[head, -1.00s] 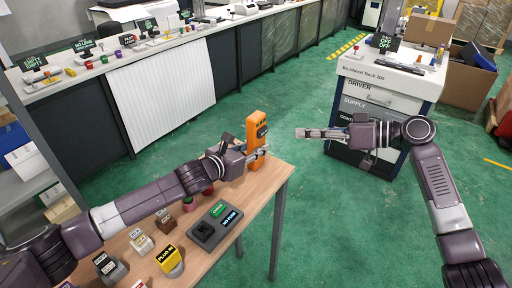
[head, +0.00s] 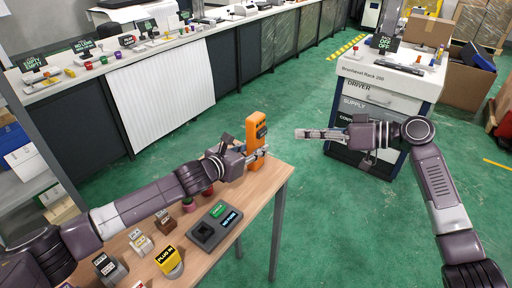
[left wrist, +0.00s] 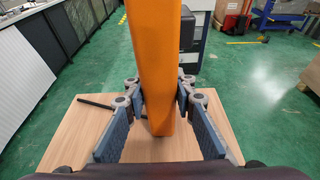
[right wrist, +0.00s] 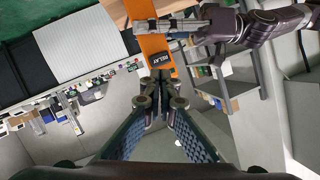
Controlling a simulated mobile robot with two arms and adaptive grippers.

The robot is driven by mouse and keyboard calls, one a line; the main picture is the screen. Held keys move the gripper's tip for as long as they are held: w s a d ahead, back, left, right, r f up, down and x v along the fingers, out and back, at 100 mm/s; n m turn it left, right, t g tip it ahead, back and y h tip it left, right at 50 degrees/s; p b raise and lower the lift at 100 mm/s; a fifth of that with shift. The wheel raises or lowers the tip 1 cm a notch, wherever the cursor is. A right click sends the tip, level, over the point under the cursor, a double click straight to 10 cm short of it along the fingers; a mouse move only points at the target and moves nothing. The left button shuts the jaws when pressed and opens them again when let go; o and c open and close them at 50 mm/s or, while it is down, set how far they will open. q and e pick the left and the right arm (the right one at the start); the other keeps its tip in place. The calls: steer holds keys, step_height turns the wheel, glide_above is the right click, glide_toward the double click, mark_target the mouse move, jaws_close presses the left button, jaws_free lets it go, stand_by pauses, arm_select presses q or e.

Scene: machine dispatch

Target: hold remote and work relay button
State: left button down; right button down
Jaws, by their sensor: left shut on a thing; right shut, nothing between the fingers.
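The orange remote (head: 255,138) stands upright above the far right end of the wooden table. My left gripper (head: 262,153) is shut on it; in the left wrist view the remote (left wrist: 157,65) fills the gap between the two fingers (left wrist: 160,100). My right gripper (head: 300,134) is shut and empty, to the right of the remote and apart from it in the head view. In the right wrist view a dark button labelled RELAY (right wrist: 161,59) shows on the remote's face, just beyond the closed fingertips (right wrist: 158,78). I cannot tell whether they touch.
A dark dock (head: 205,232) with a green label, a yellow-topped block (head: 168,260) and several small labelled pieces stand on the wooden table (head: 262,200). A drawer cabinet (head: 385,88) stands behind my right arm. Green floor between is clear.

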mark_target(262, 132)
steer(key=w+d+f+m+t+h, duration=0.1)
steer(key=w+d+f+t+h, duration=0.1)
steer(key=f+h, duration=0.35)
steer(key=w+d+f+t+h, duration=0.1)
steer(key=f+t+h, duration=0.15)
steer(key=f, duration=0.65)
steer(key=s+a+r+n+t+h, duration=0.3)
steer(key=s+r+t, duration=0.3)
steer(key=r, duration=0.5)
steer(key=shift+s+a+n+t, duration=0.3)
steer(key=shift+n+t, duration=0.3)
steer(key=shift+t, duration=0.45)
steer(key=w+a, duration=0.5)
steer(key=a, duration=0.2)
steer(key=shift+w+a, duration=0.15)
steer(key=shift+w, duration=0.05)
steer(key=shift+w+a, duration=0.15)
steer(key=shift+a, duration=0.05)
